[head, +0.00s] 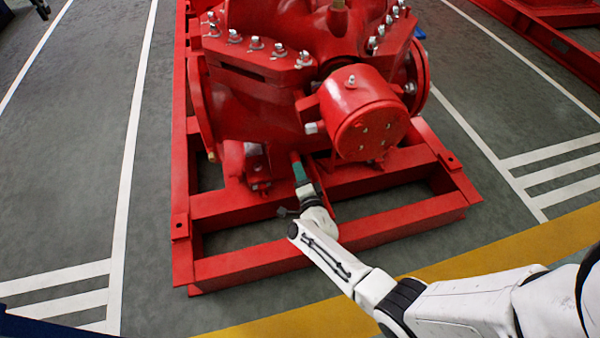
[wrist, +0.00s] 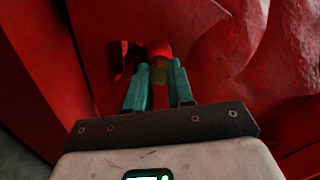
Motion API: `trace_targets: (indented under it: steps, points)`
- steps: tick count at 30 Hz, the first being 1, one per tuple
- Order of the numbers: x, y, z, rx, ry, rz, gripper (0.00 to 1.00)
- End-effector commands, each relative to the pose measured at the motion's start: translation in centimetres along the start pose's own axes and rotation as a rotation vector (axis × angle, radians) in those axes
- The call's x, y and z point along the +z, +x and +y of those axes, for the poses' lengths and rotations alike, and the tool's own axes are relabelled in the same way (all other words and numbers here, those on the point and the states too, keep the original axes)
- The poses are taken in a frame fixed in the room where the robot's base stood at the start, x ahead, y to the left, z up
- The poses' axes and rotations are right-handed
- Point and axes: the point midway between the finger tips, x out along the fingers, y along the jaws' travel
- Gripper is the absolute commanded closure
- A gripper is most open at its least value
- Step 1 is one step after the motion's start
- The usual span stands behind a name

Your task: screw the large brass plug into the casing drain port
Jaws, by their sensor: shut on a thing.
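My gripper (head: 299,170) reaches in low under the red pump casing (head: 265,100) in the head view. Just beyond the plug is a short round red boss (wrist: 159,51), which looks like the casing drain port. The plug appears lined up with the boss and against or very close to it; I cannot tell whether its thread is engaged. In the head view the plug and port are hidden.
A red bearing housing (head: 366,115) overhangs to the right of my gripper. The red base frame (head: 385,226) has rails below and in front of my arm. In the wrist view a red bracket (wrist: 122,62) stands close left of the boss. Dark casing surfaces flank the fingers.

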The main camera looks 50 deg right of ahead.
Motion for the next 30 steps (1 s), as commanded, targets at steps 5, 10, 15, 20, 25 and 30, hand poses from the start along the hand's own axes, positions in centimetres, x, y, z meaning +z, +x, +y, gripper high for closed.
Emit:
trace_targets:
  steps: [5,10,15,20,25,30]
  points:
    - [-0.05,0.11,-0.12,-0.003,0.222,0.001,1.00]
    - [-0.05,0.10,-0.12,-0.002,0.271,0.001,1.00]
    - [-0.04,0.10,-0.11,-0.002,0.269,0.001,1.00]
    - [0.02,0.09,-0.04,-0.002,0.268,0.000,1.00]
    - [0.00,0.12,-0.07,-0.002,0.267,0.000,1.00]
    - [-0.03,0.13,-0.11,-0.002,0.267,0.000,1.00]
